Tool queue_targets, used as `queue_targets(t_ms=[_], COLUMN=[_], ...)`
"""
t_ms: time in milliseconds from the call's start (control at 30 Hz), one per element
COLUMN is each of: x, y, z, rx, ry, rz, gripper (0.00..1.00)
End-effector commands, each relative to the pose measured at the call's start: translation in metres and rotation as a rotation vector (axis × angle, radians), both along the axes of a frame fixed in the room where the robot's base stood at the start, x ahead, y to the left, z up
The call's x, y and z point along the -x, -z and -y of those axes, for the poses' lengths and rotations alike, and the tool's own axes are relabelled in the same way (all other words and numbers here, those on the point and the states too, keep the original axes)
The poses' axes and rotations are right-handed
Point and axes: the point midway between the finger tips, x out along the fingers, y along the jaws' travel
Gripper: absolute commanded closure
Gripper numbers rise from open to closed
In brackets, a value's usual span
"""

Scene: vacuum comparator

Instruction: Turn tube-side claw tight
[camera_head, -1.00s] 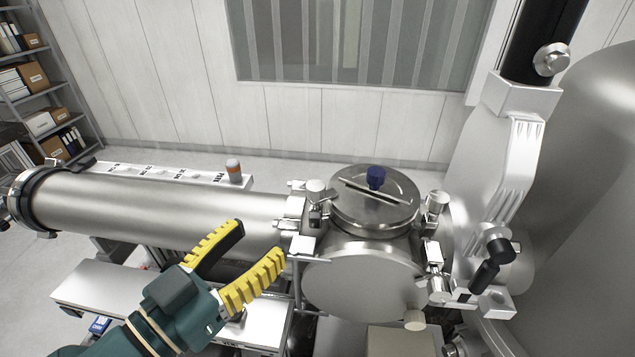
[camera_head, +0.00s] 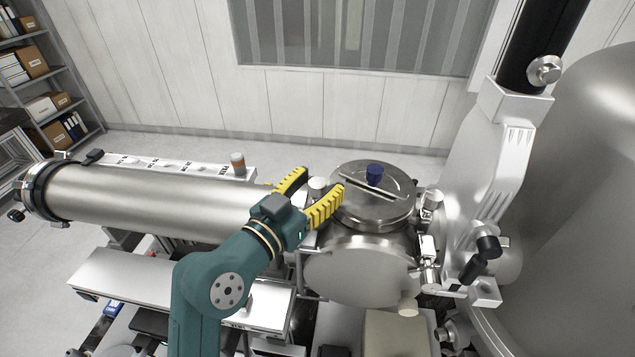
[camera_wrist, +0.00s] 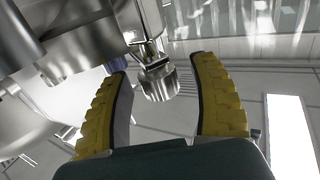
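The tube-side claw (camera_head: 317,184) is a small clamp with a silver cylindrical knob, at the joint between the long metal tube (camera_head: 150,198) and the round chamber (camera_head: 360,272). My gripper (camera_head: 321,181) is open, with its yellow ridged fingers on either side of the claw's knob. In the wrist view, the claw's knob (camera_wrist: 159,84) shows between the open fingers of my gripper (camera_wrist: 160,72), with gaps on both sides. I cannot tell how deep the knob sits between them. My gripper hides the claw's lower part in the head view.
Another clamp (camera_head: 431,200) is on the chamber's right side. A large steel vessel (camera_head: 590,190) stands at right.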

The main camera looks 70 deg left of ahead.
Motion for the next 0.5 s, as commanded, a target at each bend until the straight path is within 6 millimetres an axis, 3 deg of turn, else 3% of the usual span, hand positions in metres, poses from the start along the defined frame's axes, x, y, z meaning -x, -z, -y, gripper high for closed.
queue_targets(t_ms=[33, 300, 500], x=[0.0002, 0.0004, 0.0005], y=[-0.0001, -0.0002, 0.0048], z=[0.0, 0.0001, -0.0017], rx=[0.0, 0.0, 0.0], ry=[0.0, 0.0, 0.036], rz=[0.0, 0.0, 0.001], gripper=[0.48, 0.99, 1.0])
